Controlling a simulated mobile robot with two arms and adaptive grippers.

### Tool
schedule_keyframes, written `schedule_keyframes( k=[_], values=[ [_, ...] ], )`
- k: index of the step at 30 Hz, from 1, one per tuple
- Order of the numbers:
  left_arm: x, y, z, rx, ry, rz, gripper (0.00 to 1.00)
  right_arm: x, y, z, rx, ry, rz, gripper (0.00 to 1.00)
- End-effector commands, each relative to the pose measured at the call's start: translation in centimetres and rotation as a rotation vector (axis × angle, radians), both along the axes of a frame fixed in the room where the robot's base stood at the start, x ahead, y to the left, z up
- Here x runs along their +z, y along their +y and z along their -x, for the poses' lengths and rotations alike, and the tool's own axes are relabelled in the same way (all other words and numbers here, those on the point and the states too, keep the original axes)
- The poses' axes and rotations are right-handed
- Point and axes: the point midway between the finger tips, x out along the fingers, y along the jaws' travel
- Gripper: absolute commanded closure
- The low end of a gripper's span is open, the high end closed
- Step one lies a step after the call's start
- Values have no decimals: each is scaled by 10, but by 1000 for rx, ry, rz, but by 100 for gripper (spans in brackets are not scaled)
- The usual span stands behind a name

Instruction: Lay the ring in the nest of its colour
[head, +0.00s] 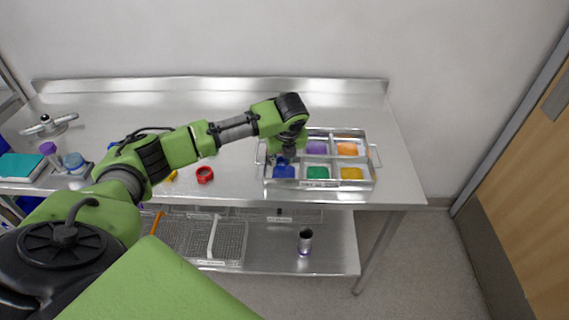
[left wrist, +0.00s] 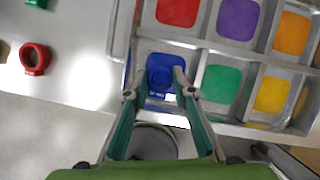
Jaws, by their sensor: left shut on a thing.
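A metal tray (head: 320,185) with several coloured nests stands at the table's right front. My left gripper (head: 284,157) points down over its front-left compartment, the blue nest (head: 284,173). In the left wrist view, my left gripper (left wrist: 162,88) is shut on a blue ring (left wrist: 161,76). The ring is over the blue nest (left wrist: 166,60); blue on blue, I cannot tell whether it touches the nest floor. The red nest (left wrist: 177,11) is behind the blue one; in the head view my gripper hides it. My right gripper is not in view.
Green (head: 317,173), yellow (head: 351,173), purple (head: 316,147) and orange (head: 347,149) nests fill the other compartments. A red ring (head: 205,174) lies left of the tray. A yellow thing (head: 171,176) shows partly behind my arm. Metal walls divide the compartments.

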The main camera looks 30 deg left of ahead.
Motion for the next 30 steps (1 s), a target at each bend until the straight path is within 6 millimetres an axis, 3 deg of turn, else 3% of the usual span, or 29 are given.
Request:
schedule_keyframes(
  k=[6,13,24,25,26,30],
  values=[
    [-13,-2,-11,0,2,-2,89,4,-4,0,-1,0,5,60],
    [-40,-1,-10,0,2,-2,89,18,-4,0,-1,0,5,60],
    [-46,-1,-10,-1,0,-2,89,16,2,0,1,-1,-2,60],
    [-46,-1,-10,-1,0,-1,71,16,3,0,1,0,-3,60],
    [-46,-1,-10,-1,0,-1,64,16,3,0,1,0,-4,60],
    [-46,-1,-10,-1,0,-1,60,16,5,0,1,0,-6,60]
  ],
)
